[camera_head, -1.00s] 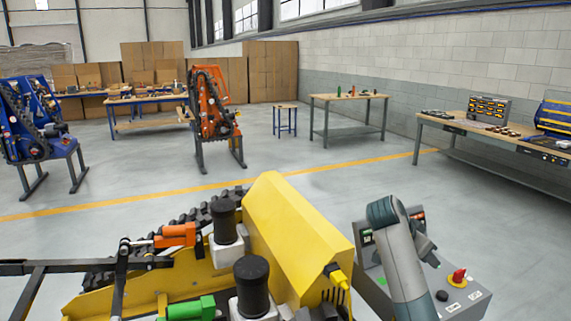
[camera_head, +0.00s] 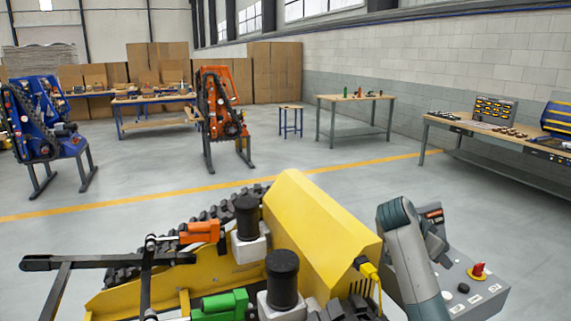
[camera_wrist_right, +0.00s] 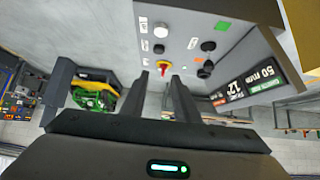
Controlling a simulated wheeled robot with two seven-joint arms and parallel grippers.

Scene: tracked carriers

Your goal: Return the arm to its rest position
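My right arm rises beside the grey control box (camera_head: 462,300) at the front right. I cannot tell whether the fingers touch the panel. My left gripper is not in view.
A yellow tracked carrier (camera_head: 322,232) with black cylinders and black rods fills the near front. Blue (camera_head: 45,125) and orange (camera_head: 222,105) carriers stand farther off. Workbenches (camera_head: 355,97) line the back and right (camera_head: 500,140). Open grey floor lies between.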

